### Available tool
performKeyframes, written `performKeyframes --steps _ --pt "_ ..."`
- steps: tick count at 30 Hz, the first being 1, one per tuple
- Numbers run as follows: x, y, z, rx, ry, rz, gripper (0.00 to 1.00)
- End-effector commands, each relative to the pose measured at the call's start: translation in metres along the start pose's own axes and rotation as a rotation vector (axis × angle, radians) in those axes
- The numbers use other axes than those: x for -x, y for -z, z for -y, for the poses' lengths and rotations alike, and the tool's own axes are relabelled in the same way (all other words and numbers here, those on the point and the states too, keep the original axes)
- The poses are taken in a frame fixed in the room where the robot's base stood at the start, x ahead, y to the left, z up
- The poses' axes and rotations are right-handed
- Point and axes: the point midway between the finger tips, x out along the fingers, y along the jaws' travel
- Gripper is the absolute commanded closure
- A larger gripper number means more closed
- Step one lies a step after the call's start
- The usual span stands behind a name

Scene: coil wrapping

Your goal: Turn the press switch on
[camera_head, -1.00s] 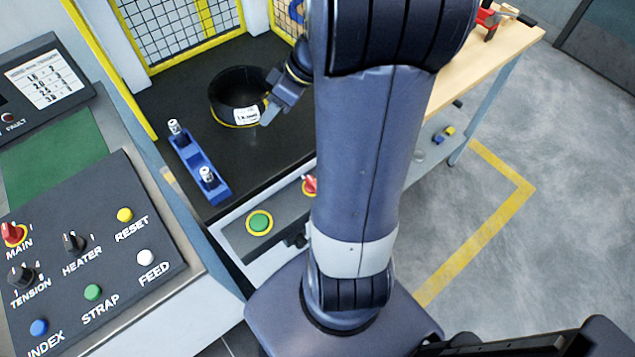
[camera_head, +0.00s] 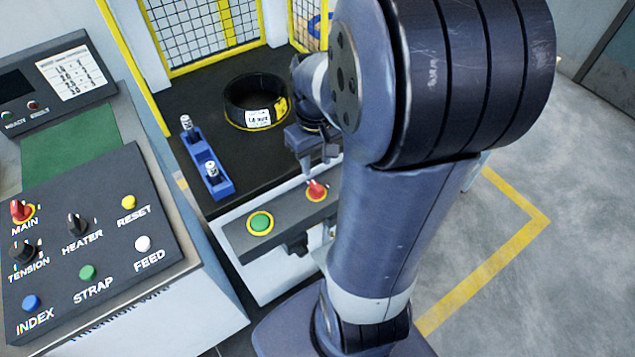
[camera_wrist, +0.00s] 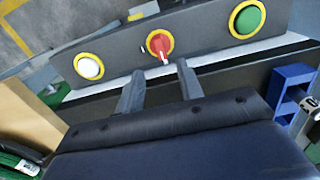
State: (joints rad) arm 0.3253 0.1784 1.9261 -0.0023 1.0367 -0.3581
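The press switch (camera_head: 316,191) is a red rotary knob on a yellow ring, set in the grey front panel of the press. It also shows in the wrist view (camera_wrist: 160,44), between a white button and a green button. My gripper (camera_head: 308,168) is just above and behind the knob in the head view. In the wrist view my gripper (camera_wrist: 160,68) has its two fingers apart, with nothing between them. The fingertips point at the knob, just short of it in the picture; I cannot tell whether they touch it.
A green button (camera_head: 260,223) sits left of the switch. Behind the panel are a dark coil (camera_head: 256,102) with a label and a blue fixture (camera_head: 205,168) on the black bench. A control panel (camera_head: 60,275) with several knobs and buttons stands at left.

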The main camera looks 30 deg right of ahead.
Motion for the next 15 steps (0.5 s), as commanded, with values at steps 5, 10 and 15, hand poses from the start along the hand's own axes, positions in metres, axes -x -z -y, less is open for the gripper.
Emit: performKeyframes --steps 5,10,15 --pt "-0.039 -0.001 0.001 0.0 0.003 0.006 0.65" --pt "-0.066 -0.001 0.001 0.0 0.003 0.004 0.65" --pt "-0.079 0.0 0.0 0.0 0.002 0.001 0.65"
